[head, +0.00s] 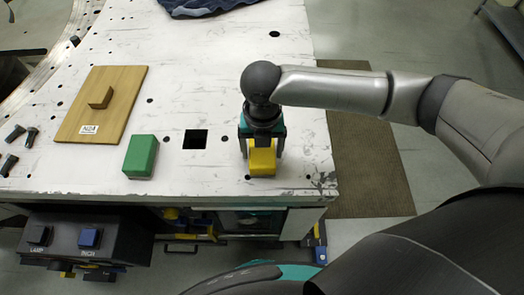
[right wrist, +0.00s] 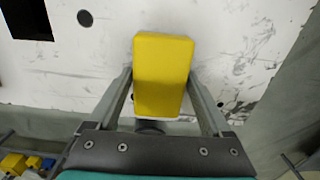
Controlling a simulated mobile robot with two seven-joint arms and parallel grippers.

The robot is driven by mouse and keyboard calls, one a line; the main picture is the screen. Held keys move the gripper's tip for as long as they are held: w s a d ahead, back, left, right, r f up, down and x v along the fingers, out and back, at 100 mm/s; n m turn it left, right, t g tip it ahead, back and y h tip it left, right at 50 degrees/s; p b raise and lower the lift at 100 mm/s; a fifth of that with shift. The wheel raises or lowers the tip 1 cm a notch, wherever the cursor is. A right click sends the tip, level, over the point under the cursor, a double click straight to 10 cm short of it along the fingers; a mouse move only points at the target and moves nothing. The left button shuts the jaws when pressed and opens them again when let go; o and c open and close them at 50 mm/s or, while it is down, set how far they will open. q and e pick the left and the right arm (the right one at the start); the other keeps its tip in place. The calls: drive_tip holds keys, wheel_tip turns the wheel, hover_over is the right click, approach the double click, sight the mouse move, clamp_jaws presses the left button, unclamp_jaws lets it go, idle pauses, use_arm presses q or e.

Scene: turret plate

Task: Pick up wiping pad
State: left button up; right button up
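A yellow block (head: 262,162) is near the front right corner of the white table. My right gripper (head: 262,150) points down over it, with one finger on each side. In the right wrist view the yellow block (right wrist: 163,72) fills the space between the fingers, which look shut on it. I cannot tell whether its underside touches the table. A green block (head: 140,156) lies apart to the left. No label shows which block is the wiping pad. My left gripper is not in view.
The white table (head: 215,75) has a square dark opening (head: 195,139) between the two blocks. A wooden board (head: 103,103) with a small handle lies at the left, near several black bolts (head: 14,134). A dark blue cloth (head: 200,5) lies at the back. The middle is clear.

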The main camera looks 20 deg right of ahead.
drive_tip(key=c, duration=1)
drive_tip(key=shift+r, duration=0.1)
wheel_tip(320, 180, up, 20)
drive_tip(key=shift+f+p, duration=0.1)
drive_tip(key=shift+p, duration=1)
